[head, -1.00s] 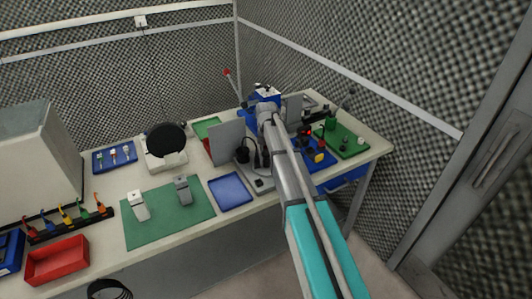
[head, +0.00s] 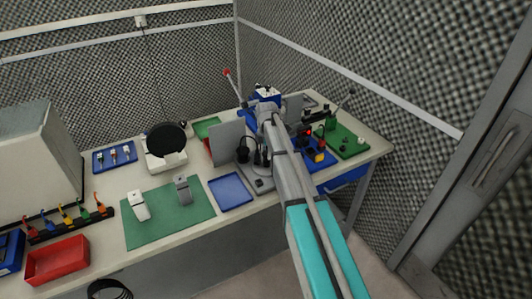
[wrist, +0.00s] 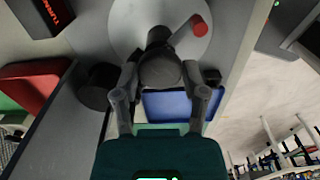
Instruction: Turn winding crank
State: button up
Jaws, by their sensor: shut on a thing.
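In the wrist view a crank with a dark hub and a short arm ending in a red tip (wrist: 200,25) sits in front of a pale grey disc (wrist: 130,22). My gripper (wrist: 160,75) has its two fingers closed on either side of a dark round part (wrist: 160,70) below the hub. I cannot tell exactly how this part joins the crank. In the head view my arm hides the gripper and most of the crank. A thin red-tipped rod (head: 227,72) sticks up just left of the arm's end.
A grey upright panel (head: 228,143) stands left of my arm, with a blue tray (head: 230,191) in front. A green mat (head: 142,228) holds two small upright devices. A green board (head: 345,142) lies to the right. Foam walls enclose the bench behind and to the right.

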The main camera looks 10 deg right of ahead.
jog(key=shift+s+m, duration=0.15)
jog(key=shift+m, duration=24.85)
